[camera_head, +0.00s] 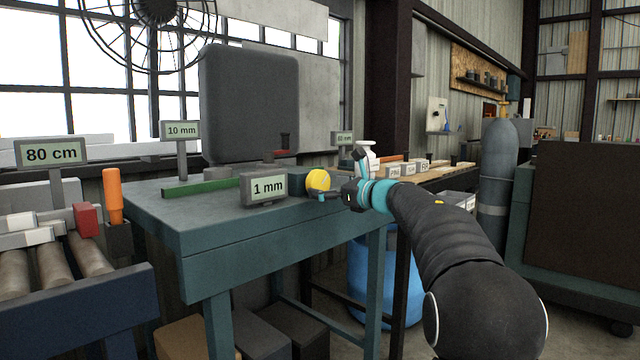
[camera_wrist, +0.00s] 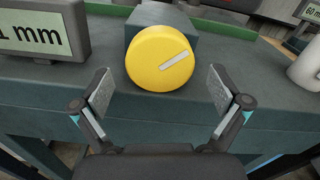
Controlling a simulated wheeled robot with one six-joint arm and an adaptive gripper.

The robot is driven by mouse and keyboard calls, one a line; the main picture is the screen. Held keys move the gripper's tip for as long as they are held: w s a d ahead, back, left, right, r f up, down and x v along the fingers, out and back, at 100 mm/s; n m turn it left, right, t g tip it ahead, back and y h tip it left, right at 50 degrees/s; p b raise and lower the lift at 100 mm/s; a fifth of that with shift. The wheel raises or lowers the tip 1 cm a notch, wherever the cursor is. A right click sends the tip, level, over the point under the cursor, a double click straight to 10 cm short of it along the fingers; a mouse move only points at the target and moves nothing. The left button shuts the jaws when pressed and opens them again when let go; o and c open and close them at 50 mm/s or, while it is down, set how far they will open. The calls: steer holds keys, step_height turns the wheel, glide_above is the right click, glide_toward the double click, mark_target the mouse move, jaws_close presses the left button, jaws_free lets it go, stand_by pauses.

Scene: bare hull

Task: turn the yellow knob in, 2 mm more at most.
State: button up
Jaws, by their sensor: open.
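The yellow knob (camera_head: 318,180) is a round disc on the front of a dark block (camera_head: 289,181) on the teal bench. In the wrist view the knob (camera_wrist: 160,58) faces me, with a light grey line pointing to the upper right. My gripper (camera_wrist: 160,88) is open, one finger on each side of the knob's lower half. Gaps show between both fingers and the knob, so neither seems to touch it. In the head view my gripper (camera_head: 338,186) is just right of the knob. A sign reading "1 mm" (camera_head: 265,188) stands left of the knob.
The teal bench (camera_head: 215,218) also carries a green bar (camera_head: 200,187), a "10 mm" sign (camera_head: 181,131) and a large dark panel (camera_head: 248,100). A white bottle (camera_head: 368,158) stands behind my gripper; a white rounded thing (camera_wrist: 306,66) is at the wrist view's right edge.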

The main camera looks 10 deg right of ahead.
steer(key=shift+x, duration=1.35)
steer(key=c, duration=1.2)
steer(key=shift+o, duration=0.2)
steer(key=shift+r+m+p, duration=0.25)
steer(key=shift+m+p, duration=0.55)
steer(key=shift+p, duration=0.05)
steer(key=m+p, duration=0.1)
steer(key=m, duration=0.2)
steer(key=shift+f, duration=0.15)
steer(key=o, duration=1.2)
steer(key=shift+c, duration=0.2)
